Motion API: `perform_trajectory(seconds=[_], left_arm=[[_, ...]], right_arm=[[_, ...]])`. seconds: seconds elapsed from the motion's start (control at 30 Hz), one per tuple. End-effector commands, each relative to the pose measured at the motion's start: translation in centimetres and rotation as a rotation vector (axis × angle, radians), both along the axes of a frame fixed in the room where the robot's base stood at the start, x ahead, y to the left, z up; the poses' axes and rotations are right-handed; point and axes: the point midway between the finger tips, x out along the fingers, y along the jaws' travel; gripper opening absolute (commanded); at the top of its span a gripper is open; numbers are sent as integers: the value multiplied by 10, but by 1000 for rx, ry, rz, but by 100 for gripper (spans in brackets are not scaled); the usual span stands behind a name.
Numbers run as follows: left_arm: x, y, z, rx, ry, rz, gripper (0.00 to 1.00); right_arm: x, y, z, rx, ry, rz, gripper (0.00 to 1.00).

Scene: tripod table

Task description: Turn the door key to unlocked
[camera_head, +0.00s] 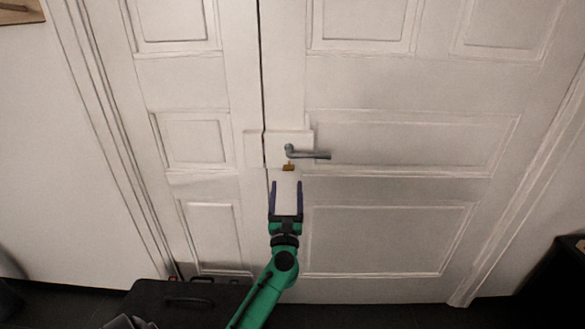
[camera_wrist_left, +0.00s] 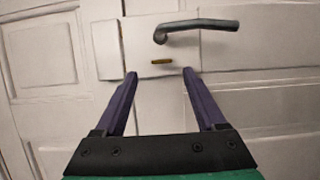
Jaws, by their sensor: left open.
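The brass door key (camera_head: 288,168) sits in the lock just below the door handle (camera_head: 308,153) on the white door (camera_head: 410,190). In the left wrist view the key (camera_wrist_left: 162,61) looks like a small flat bar lying about level, with the grey handle (camera_wrist_left: 196,27) above it. My left gripper (camera_head: 286,184) is open and empty, just below the key in the head view. In the left wrist view its two purple fingers (camera_wrist_left: 159,74) stand apart, with the key beyond and between their tips. I see no contact with the key. My right gripper is not in view.
A dark case (camera_head: 180,300) with handles stands on the floor at the lower left, near my left arm. A dark object (camera_head: 560,285) stands at the lower right. The door surface around the lock is clear apart from the handle.

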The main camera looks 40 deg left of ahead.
Motion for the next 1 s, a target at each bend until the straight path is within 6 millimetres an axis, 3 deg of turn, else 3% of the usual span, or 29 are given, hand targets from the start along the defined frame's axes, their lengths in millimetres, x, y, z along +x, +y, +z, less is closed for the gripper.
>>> perform_trajectory(seconds=[0.1, 0.3, 0.63, 0.67, 0.83, 1.0], left_arm=[[25, 18, 16, 4, -1, -1, 72], [54, 40, 28, 3, 1, -1, 72], [60, 45, 29, 3, 5, -1, 72], [60, 45, 29, 3, 5, -1, 65], [60, 45, 29, 3, 5, -1, 0], [60, 45, 29, 5, 6, -1, 0]], right_arm=[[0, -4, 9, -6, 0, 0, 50], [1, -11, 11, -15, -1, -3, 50], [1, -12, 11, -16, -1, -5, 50], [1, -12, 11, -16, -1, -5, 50], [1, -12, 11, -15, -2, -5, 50], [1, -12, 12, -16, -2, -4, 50]])
